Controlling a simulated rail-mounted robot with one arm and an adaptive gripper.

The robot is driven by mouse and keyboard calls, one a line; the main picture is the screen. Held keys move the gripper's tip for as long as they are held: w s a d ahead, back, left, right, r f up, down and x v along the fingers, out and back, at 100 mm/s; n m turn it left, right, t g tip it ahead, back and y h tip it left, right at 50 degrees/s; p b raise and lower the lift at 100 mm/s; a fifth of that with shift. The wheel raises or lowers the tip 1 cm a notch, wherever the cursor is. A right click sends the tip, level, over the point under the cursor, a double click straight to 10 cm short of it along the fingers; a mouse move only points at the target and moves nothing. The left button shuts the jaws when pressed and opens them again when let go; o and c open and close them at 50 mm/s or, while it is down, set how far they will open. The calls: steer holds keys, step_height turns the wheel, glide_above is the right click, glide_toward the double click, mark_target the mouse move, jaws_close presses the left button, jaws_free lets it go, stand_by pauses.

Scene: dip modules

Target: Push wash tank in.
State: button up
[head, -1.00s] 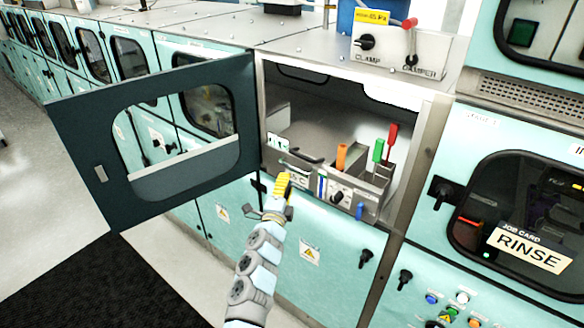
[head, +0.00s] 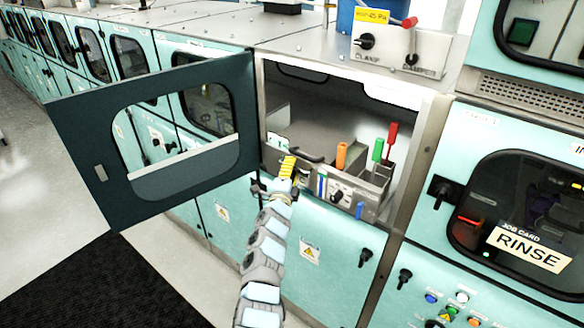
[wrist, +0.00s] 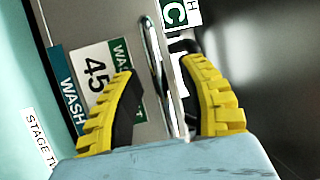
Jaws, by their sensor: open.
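The wash tank (head: 273,157) is a grey metal unit in the open bay, its front near the bay opening. In the wrist view its front panel (wrist: 143,118) carries WASH and 45 labels. A shiny bar handle (wrist: 152,55) stands on that panel, between my fingers in the picture; I cannot tell whether they touch it. My gripper (head: 288,162) has yellow ribbed fingers, is open and is at the tank's front, covering part of it. In the wrist view both fingers of my gripper (wrist: 165,90) are spread apart.
The dark bay door (head: 80,130) with a window stands open on the left. A tool holder (head: 368,190) with orange, green and red handles is right of my gripper. Teal cabinets (head: 325,225) lie below. The RINSE window (head: 520,210) is on the right.

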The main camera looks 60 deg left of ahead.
steer(key=shift+w+a, duration=0.15)
steer(key=shift+a, duration=0.05)
stand_by(0.3)
jaws_close()
steer(key=shift+w+f, duration=0.1)
